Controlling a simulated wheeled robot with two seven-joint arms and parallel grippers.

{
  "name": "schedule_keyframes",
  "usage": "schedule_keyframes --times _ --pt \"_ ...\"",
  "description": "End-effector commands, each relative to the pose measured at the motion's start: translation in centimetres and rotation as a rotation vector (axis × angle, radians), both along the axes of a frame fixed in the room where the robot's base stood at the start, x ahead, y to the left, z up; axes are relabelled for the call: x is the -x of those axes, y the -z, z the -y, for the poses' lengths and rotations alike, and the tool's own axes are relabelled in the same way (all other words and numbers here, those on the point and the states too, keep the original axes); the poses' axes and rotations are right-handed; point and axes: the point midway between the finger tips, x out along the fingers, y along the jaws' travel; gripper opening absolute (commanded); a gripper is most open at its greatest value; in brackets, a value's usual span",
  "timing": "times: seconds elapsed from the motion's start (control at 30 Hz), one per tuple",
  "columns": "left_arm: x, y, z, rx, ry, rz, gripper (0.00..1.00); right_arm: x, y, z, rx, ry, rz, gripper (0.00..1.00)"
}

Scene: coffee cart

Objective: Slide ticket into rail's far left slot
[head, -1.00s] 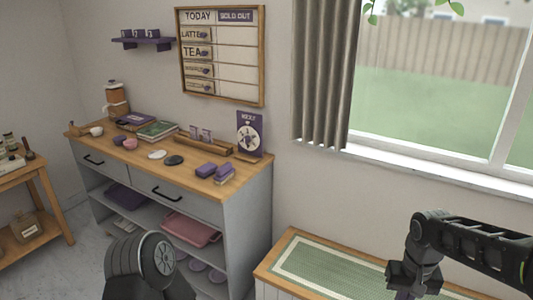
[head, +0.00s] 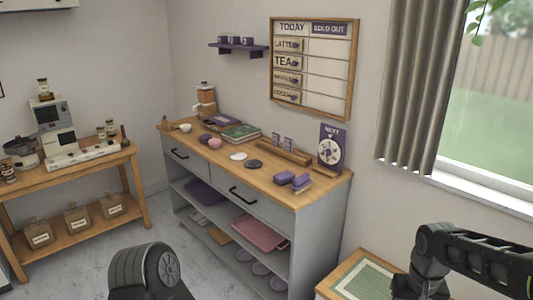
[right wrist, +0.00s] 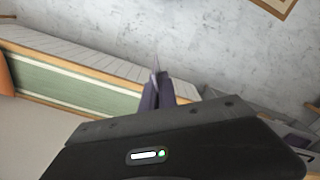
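The wooden rail (head: 283,155) lies along the back of the cabinet's wooden top, with two small purple-and-white tickets (head: 283,142) standing in it. Its slots are too small to make out. My right arm is at the lower right in the head view, well short of the rail, its fingers out of view there. In the right wrist view my right gripper (right wrist: 156,88) has its dark fingers close together. A thin pale sliver shows at their tips; I cannot tell whether it is a ticket. Only a rounded link of my left arm shows; its gripper is out of view.
A purple sign (head: 332,147) stands right of the rail, with purple blocks (head: 290,179) in front. Dark and white discs, bowls and books also occupy the cabinet top (head: 268,180). A low bench (head: 336,277) with a green mat stands right. A menu board (head: 353,65) hangs above.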

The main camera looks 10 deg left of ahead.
Motion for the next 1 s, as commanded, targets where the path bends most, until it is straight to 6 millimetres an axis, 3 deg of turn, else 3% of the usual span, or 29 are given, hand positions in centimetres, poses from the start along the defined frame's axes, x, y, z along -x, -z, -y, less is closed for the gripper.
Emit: schedule_keyframes --times 0.33,0.47,0.57,0.8,0.9,1.0 --pt "0.0 0.0 0.0 0.000 -0.001 0.000 0.36 0.0 0.0 0.0 0.000 0.001 0.000 0.00" --pt "0.0 0.0 0.0 0.000 0.000 0.000 0.36 0.2 1.3 0.0 0.003 0.001 -0.003 0.00" --pt "0.0 0.0 0.0 0.000 0.000 0.000 0.36 0.5 3.8 0.1 0.007 0.003 -0.005 0.00" --pt "0.0 0.0 0.0 0.000 0.000 0.000 0.36 2.8 12.2 0.1 0.007 0.002 -0.004 0.00" --pt "0.0 0.0 0.0 0.000 -0.001 0.000 0.36 3.7 14.3 0.0 0.003 0.000 -0.003 0.00" --pt "0.0 0.0 0.0 0.000 0.000 0.000 0.36 4.0 15.0 0.0 0.000 0.001 0.000 0.00"
